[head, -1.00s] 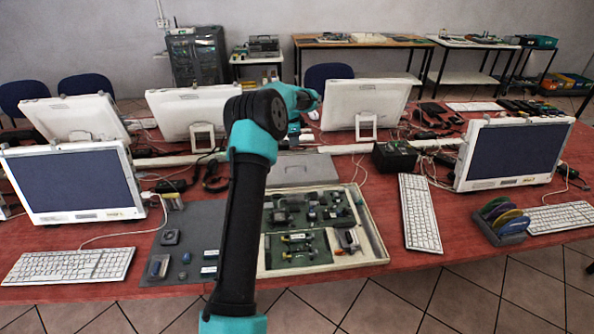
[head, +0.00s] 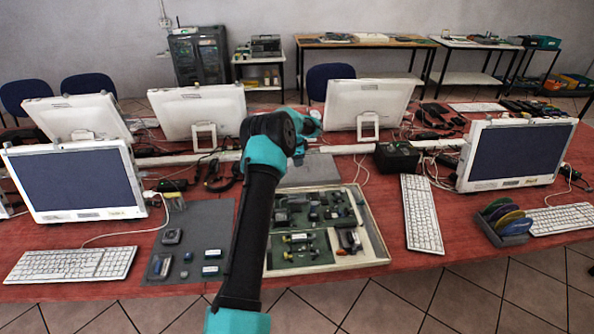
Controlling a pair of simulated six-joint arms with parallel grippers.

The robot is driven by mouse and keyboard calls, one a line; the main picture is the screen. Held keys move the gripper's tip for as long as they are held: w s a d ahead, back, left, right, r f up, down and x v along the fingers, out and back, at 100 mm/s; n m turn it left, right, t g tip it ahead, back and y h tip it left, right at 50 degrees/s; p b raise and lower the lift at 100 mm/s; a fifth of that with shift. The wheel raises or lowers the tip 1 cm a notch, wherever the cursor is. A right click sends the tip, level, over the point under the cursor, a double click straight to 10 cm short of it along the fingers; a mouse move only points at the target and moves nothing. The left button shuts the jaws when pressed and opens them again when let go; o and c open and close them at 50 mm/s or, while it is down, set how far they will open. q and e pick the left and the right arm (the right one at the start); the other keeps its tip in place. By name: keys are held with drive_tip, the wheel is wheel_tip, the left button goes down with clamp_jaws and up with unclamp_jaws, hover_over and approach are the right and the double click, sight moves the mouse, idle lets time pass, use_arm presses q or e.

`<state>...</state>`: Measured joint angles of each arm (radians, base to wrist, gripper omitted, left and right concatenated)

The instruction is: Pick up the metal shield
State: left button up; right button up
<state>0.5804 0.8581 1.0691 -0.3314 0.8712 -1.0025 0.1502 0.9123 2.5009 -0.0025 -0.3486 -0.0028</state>
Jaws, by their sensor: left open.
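I cannot tell for certain which piece is the metal shield. A small grey square part (head: 172,236) lies on the grey mat (head: 208,219) left of my arm. My left gripper (head: 301,152) is small and mostly hidden behind my wrist, above the back edge of the tray. It is open, and I see nothing held. My right gripper is not in view.
Several small parts, including a blue-grey one (head: 160,266), lie on the mat. A white keyboard (head: 421,214) lies right of the tray, and a rack of coloured discs (head: 502,222) stands farther right. Monitors (head: 75,180) stand behind and at both sides.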

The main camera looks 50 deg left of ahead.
use_arm(q)
drive_tip(key=shift+f, duration=0.1)
drive_tip(key=f, duration=0.2)
drive_tip(key=w+f, duration=0.1)
drive_tip(key=f, duration=0.2)
drive_tip(key=shift+a, duration=0.2)
drive_tip(key=shift+r, duration=0.1)
clamp_jaws()
idle(0.4)
